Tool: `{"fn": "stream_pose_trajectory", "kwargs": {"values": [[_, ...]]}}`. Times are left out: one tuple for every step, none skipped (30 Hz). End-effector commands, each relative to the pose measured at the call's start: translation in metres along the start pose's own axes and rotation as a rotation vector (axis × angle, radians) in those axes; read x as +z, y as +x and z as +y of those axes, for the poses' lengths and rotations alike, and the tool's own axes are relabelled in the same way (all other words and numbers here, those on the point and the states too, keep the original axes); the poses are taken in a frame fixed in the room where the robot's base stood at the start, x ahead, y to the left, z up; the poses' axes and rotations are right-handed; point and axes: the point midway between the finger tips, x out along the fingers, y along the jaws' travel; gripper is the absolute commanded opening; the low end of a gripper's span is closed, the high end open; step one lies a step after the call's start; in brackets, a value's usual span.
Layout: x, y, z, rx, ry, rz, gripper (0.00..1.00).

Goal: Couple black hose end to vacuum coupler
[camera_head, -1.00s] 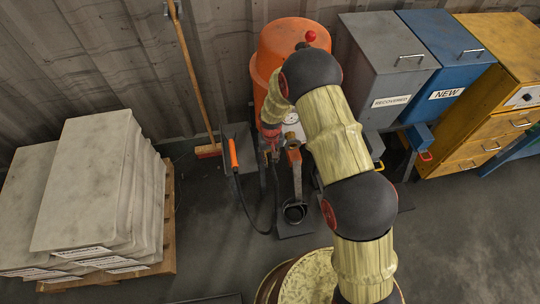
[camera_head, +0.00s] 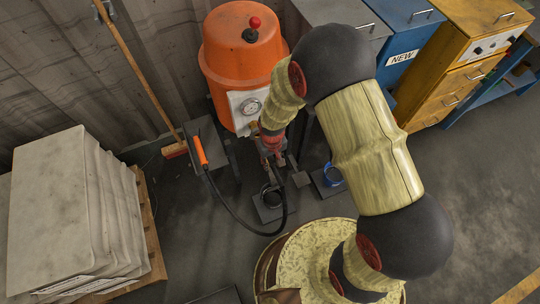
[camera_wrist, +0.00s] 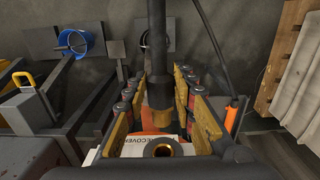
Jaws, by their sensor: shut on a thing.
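The black hose end (camera_wrist: 158,65) stands upright in the middle of the wrist view. My gripper (camera_wrist: 160,100) is shut on it, with tan pads on both sides. Just below the hose end's tip is a dark round opening with a brass-coloured inside (camera_wrist: 163,150), which looks like the vacuum coupler; a gap shows between them in this view. In the head view my gripper (camera_head: 272,145) is just below the gauge of the orange tank (camera_head: 240,60). The black hose (camera_head: 238,222) loops from an orange handle (camera_head: 200,150) up to my gripper. The hose tip and coupler cannot be made out there.
A stand with a dark ring (camera_head: 270,195) and one with a blue ring (camera_head: 332,175) are on the floor below my gripper. Stacked pale bags (camera_head: 70,215) are at left. A broom (camera_head: 140,75) leans on the wall. Cabinets (camera_head: 460,60) stand at right.

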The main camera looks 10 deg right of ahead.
Motion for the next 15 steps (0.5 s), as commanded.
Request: {"fn": "stream_pose_trajectory", "kwargs": {"values": [[0.0012,-0.0001,-0.0003,0.000,-0.001,0.000,0.00],[0.0015,0.0000,-0.0003,0.000,-0.001,0.000,0.00],[0.0017,0.0001,-0.0003,0.000,-0.001,-0.001,0.00],[0.0017,0.0001,-0.0003,0.000,-0.001,-0.001,0.00],[0.0017,0.0002,-0.0003,0.000,-0.001,-0.001,0.00],[0.0016,0.0001,-0.0002,0.000,-0.001,-0.001,0.00],[0.0015,0.0001,-0.0002,0.000,-0.001,-0.001,0.00],[0.0015,0.0001,-0.0002,0.000,-0.001,-0.001,0.00],[0.0014,0.0001,-0.0002,0.000,-0.001,-0.001,0.00],[0.0015,0.0000,-0.0002,0.000,-0.001,-0.001,0.00],[0.0015,-0.0001,-0.0002,0.000,-0.001,-0.001,0.00],[0.0015,-0.0003,-0.0001,0.000,-0.001,-0.001,0.00],[0.0016,-0.0006,-0.0001,0.000,-0.001,-0.001,0.00],[0.0005,-0.0005,-0.0002,0.000,-0.001,0.000,0.00],[-0.0020,-0.0001,-0.0002,0.000,-0.001,0.001,0.00]]}}
